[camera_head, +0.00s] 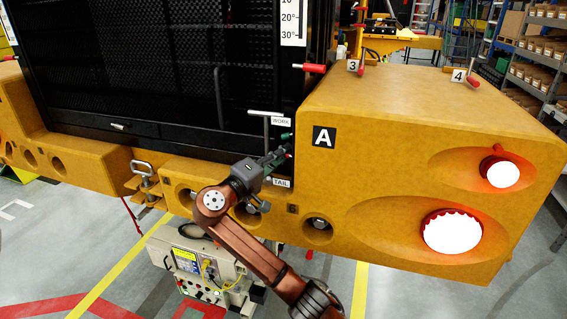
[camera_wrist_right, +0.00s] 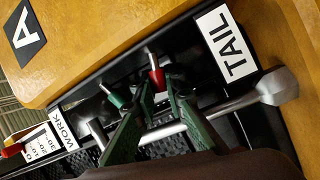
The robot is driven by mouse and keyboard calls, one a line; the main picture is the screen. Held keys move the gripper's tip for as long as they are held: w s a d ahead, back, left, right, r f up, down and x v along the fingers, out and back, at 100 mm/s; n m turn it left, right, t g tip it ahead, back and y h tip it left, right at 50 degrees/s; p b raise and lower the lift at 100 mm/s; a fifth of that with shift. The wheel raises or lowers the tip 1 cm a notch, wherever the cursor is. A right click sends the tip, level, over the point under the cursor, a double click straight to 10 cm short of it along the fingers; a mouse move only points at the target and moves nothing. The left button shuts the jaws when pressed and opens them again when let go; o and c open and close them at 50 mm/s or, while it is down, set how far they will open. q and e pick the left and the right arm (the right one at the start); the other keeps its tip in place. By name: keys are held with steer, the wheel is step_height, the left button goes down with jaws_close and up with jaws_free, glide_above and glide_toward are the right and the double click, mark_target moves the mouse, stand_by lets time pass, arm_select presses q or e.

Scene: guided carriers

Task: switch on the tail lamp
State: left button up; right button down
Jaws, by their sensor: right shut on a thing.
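The white TAIL label (camera_head: 281,183) is on the dark panel beside the yellow body; it is large in the wrist view (camera_wrist_right: 228,40). A small lever with a red cap (camera_wrist_right: 156,79) stands on the panel near that label. My right gripper (camera_head: 279,157) is at the panel, and its green fingers (camera_wrist_right: 160,92) are shut on the red-capped lever. Which way the lever is tilted is hard to tell. A green-capped lever (camera_wrist_right: 112,96) stands nearer the WORK label (camera_wrist_right: 63,131). Two round lamps (camera_head: 453,232) (camera_head: 503,174) on the yellow body glow white. My left gripper is not in view.
A silver bar (camera_wrist_right: 165,132) runs across the panel close to my fingers. The yellow body (camera_head: 400,120), marked A, stands right of my gripper. A wheeled machine (camera_head: 190,265) stands on the floor below. Shelves (camera_head: 535,60) are at the back right.

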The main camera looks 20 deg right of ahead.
steer(key=shift+r+m+g+y+b, duration=0.2)
steer(key=shift+m+g+y+b, duration=0.15)
steer(key=shift+m, duration=0.55)
steer(key=shift+d, duration=0.1)
steer(key=c, duration=2)
jaws_free()
steer(key=shift+r, duration=0.1)
steer(key=shift+o, duration=0.2)
